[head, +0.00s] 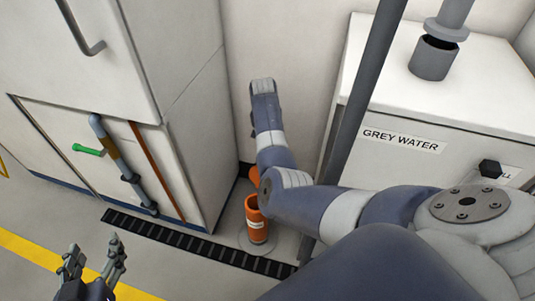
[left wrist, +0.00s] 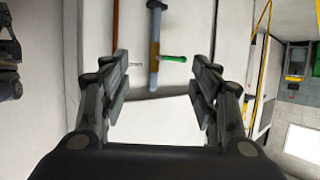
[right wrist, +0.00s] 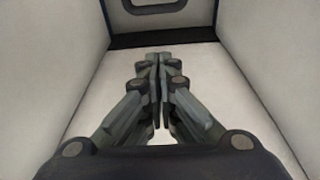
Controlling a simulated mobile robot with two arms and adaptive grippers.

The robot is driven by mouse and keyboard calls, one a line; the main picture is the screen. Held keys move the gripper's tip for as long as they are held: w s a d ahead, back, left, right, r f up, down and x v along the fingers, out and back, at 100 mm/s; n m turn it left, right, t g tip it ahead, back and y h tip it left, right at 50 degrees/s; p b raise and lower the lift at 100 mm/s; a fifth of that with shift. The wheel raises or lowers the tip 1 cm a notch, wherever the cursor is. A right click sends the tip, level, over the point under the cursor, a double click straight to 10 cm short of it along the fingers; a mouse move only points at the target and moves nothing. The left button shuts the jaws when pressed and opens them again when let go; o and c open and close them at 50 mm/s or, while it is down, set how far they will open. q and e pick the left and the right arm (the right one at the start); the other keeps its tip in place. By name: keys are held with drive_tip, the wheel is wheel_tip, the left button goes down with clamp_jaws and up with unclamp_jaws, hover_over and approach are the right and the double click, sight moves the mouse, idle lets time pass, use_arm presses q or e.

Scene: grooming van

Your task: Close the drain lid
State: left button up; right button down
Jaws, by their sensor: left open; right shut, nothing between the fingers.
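An orange drain pipe (head: 256,222) stands upright on a round floor plate beside the black floor grate. A piece of orange (head: 254,176) shows behind its top, which may be the raised lid; my right arm partly covers it. My right arm reaches over from the right, just above the pipe, and its fingers are hidden in the head view. In the right wrist view my right gripper (right wrist: 160,58) is shut and empty, facing pale walls. My left gripper (head: 92,258) is open and empty at the lower left, away from the pipe; it also shows in the left wrist view (left wrist: 162,65).
A white grey water tank (head: 435,110) stands at the right, with a grey pole (head: 367,90) before it. A white cabinet (head: 190,90) with a green-handled valve (head: 88,150) stands at the left. The black grate (head: 180,236) runs along the floor between them.

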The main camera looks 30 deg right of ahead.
wheel_tip(320, 180, down, 9)
drive_tip(key=w+d+b, duration=0.1)
drive_tip(key=d+b, duration=0.1)
drive_tip(key=b, duration=0.3)
use_arm(q)
drive_tip(key=s+d+r+t+h, duration=0.1)
drive_tip(key=r+t+h, duration=0.1)
drive_tip(key=r+t, duration=0.4)
drive_tip(key=s+d+r+t+h, duration=0.1)
drive_tip(key=r+t, duration=0.5)
drive_tip(key=r, duration=0.8)
drive_tip(key=shift+s+r+h, duration=0.25)
drive_tip(key=shift+s+h, duration=0.4)
drive_tip(key=shift+h, duration=0.15)
use_arm(e)
drive_tip(key=a, duration=0.1)
drive_tip(key=s+a+r, duration=0.1)
drive_tip(key=s+a, duration=0.1)
drive_tip(key=shift+s+a+r, duration=0.15)
drive_tip(key=shift+r, duration=0.15)
use_arm(q)
drive_tip(key=shift+w+a, duration=0.1)
